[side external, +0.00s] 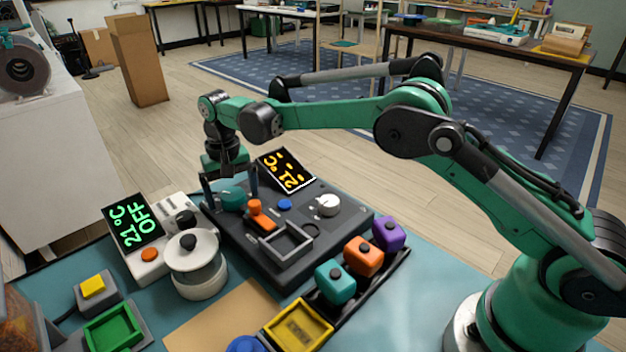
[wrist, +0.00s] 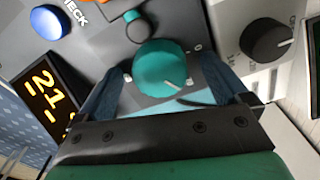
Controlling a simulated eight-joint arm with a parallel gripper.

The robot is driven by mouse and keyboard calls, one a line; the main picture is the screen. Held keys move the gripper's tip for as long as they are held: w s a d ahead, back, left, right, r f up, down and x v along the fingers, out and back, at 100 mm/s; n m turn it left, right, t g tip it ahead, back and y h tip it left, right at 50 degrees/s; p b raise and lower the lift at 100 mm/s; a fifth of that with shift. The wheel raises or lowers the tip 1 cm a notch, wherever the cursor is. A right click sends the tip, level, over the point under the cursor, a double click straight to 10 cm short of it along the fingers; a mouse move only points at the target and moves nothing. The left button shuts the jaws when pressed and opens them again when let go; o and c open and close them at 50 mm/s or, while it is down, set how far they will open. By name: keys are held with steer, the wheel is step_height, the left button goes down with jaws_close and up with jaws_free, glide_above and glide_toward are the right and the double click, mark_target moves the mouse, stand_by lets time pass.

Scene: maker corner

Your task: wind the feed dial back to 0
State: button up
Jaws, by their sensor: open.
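A teal dial (wrist: 162,68) with a short white pointer line sits on the dark control box (side external: 345,228). In the wrist view its pointer is toward the lower right. Small light marks lie around it, and a mark like a 0 shows at its upper right; I cannot read the dial's label. The teal dial also shows in the side view (side external: 232,199). My gripper (side external: 230,191) is over it, pointing down, with its blue fingers apart on either side of the dial. In the wrist view the gripper (wrist: 166,75) is open; I cannot tell whether the fingers touch the dial.
An orange lever (side external: 260,215), a blue button (side external: 285,204) and a white dial (side external: 327,205) are close by on the box. A tilted display (side external: 286,171) reads 21°C in yellow. A grey unit with a green display (side external: 137,222) and a lidded pot (side external: 198,265) stand left.

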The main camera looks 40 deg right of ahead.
mark_target(232, 193)
steer(key=c, duration=1.3)
steer(key=n, duration=0.5)
steer(key=shift+n, duration=0.3)
steer(key=n, duration=0.6)
steer(key=shift+n, duration=0.3)
steer(key=o, duration=1.3)
steer(key=shift+r, duration=2.85)
